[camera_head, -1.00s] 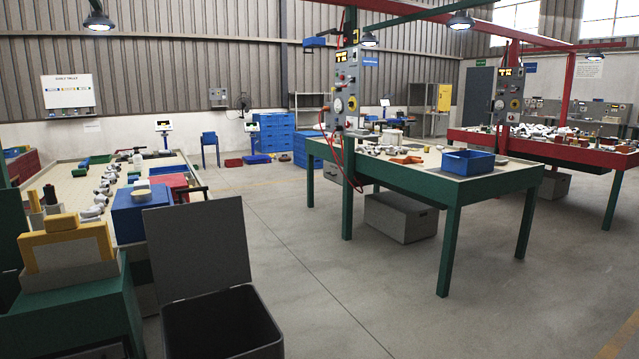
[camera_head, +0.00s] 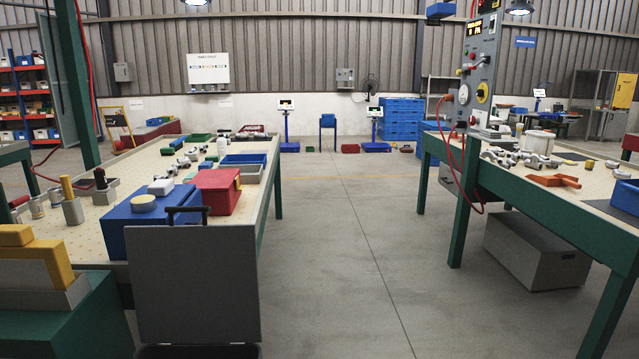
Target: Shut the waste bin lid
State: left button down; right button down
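The waste bin lid (camera_head: 194,285) is a flat grey panel at the lower left of the head view. It stands upright, open, with its broad face towards me. The dark rim of the waste bin (camera_head: 198,351) shows just below the lid at the bottom edge; the rest of the bin is out of the picture. A dark handle-like bar (camera_head: 186,211) shows at the lid's top edge. Neither of my grippers is in view.
A green bench with a yellow fixture (camera_head: 30,262) is left of the bin. Behind the lid is a long table (camera_head: 118,168) with a blue box (camera_head: 150,222) and a red box (camera_head: 215,192). A green-legged table (camera_head: 520,180) stands at right. The floor (camera_head: 340,250) between is clear.

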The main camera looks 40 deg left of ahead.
aim_at(193, 285)
jog(key=i, duration=2.3)
jog(key=u, duration=3.95)
jog(key=i, duration=0.5)
jog(key=z, duration=0.1)
